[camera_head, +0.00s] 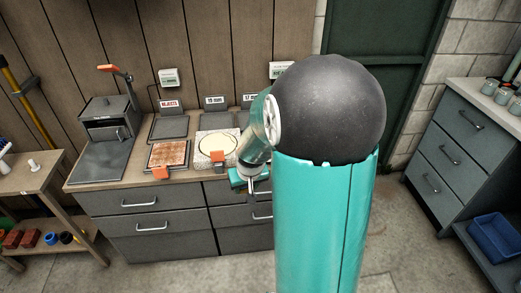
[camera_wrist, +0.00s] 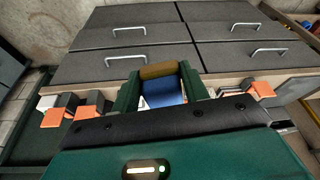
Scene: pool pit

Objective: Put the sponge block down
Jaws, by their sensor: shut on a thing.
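My gripper (camera_wrist: 160,88) is shut on the sponge block (camera_wrist: 163,92), which shows between the green fingers in the wrist view. The block has a blue part and an olive-brown strip along one edge. In the head view my gripper (camera_head: 250,180) is at the front edge of the worktop, right of the stone plate with the pale disc. The sponge block cannot be made out there; my arm covers much of that area. I cannot tell whether the block touches anything besides the fingers.
The worktop (camera_head: 95,178) bears a brick-patterned plate (camera_head: 168,154), a stone plate (camera_head: 203,159) and a dark tray labelled REJECTS (camera_head: 170,128). Orange clips (camera_head: 161,172) stick out at its front edge. A grey press (camera_head: 108,118) stands left. Drawers (camera_head: 145,200) are below.

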